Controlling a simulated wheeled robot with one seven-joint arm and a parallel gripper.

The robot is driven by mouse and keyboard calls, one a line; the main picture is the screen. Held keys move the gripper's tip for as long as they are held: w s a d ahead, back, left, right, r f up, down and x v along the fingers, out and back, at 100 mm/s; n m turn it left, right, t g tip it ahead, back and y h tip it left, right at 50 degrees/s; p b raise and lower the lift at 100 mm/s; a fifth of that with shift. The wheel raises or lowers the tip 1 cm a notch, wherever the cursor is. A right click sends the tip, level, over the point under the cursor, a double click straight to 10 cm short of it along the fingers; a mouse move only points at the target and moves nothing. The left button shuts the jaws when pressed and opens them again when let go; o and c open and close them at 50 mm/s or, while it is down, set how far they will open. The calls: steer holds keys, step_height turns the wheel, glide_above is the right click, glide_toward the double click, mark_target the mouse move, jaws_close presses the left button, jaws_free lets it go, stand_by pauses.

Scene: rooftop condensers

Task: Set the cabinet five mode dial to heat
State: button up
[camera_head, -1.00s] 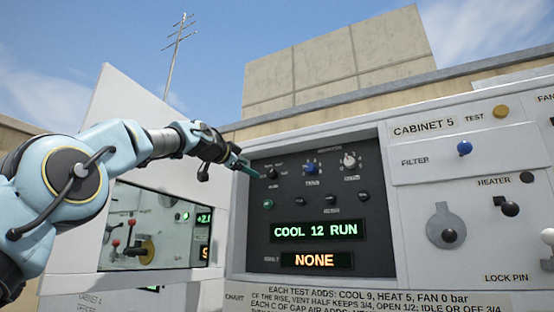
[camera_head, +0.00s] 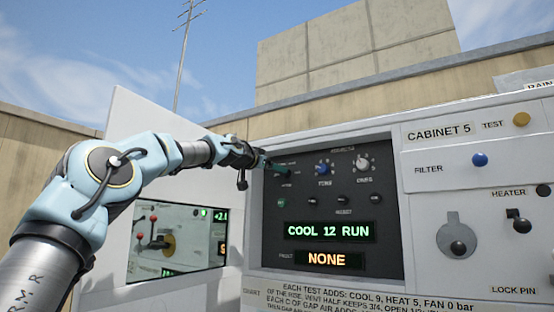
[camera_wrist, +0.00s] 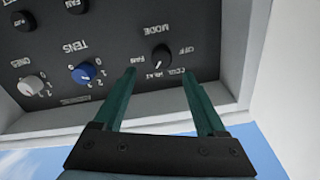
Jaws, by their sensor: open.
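The cabinet 5 panel (camera_head: 310,262) is dark, with a green "COOL 12 RUN" display (camera_head: 328,231) and an orange "NONE" fault display (camera_head: 329,260). The mode dial (camera_wrist: 161,58) is a small black knob with a white pointer line, labelled OFF, COOL, HEAT and FAN; it appears upside down in the wrist view. In the head view my gripper hides most of it. My gripper (camera_head: 284,167) is open, its green fingers (camera_wrist: 160,103) reaching toward the panel with the dial between their lines. Whether they touch it I cannot tell.
The blue tens dial (camera_wrist: 84,73) and white ones dial (camera_wrist: 31,86) sit beside the mode dial. A row of small buttons (camera_head: 312,200) lies below. The panel is recessed, with a pale raised frame (camera_wrist: 232,60) close to the fingers. A white door (camera_head: 130,150) stands at left.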

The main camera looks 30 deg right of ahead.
steer(key=p+x, duration=0.3)
steer(key=x, duration=0.2)
steer(key=shift+w+d, duration=0.15)
steer(key=shift+w, duration=0.05)
jaws_close()
stand_by(0.5)
